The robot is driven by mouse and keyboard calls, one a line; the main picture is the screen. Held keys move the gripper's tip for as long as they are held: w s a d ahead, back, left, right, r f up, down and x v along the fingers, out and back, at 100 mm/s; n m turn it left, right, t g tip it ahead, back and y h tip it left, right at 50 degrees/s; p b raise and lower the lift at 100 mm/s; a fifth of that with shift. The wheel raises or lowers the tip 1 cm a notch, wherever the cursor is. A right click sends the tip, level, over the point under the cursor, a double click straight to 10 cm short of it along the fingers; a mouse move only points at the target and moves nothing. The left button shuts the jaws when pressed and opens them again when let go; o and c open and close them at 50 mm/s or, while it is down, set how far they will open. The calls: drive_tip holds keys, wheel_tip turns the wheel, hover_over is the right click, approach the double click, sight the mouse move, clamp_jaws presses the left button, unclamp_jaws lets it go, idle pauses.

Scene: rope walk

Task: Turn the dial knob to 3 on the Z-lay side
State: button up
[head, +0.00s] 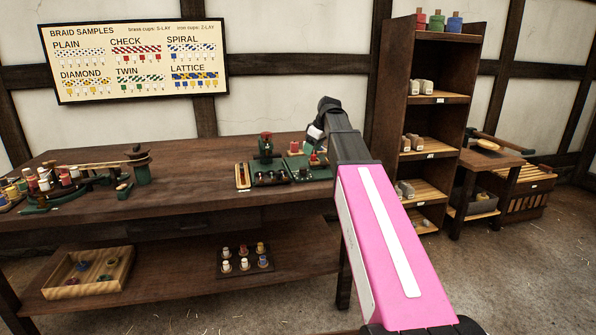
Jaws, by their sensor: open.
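My gripper (315,132) is small in the head view at the far end of my arm, above the right part of the workbench. Its fingers are mostly hidden by my wrist, and I see nothing held in it. Below it and to its left is a dark green device (266,148) with a red top. Beside that, green units (297,165) with small red parts stand partly behind my arm. No dial knob, numbers or Z-lay marking on them can be made out at this size. The gripper looks apart from these units, though the depth is hard to judge.
The workbench (195,205) has free room in front; a braiding stand with spools (62,183) is at left. A wall chart (135,62) reads brass cups S-LAY, iron cups Z-LAY. A tall shelf (390,130) stands right of my arm. A wooden tray (60,287) sits below.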

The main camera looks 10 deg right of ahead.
sight(304, 169)
drive_tip(key=x, duration=1)
drive_tip(key=shift+w, duration=0.15)
drive_tip(key=shift+c, duration=0.3)
drive_tip(key=c, duration=0.9)
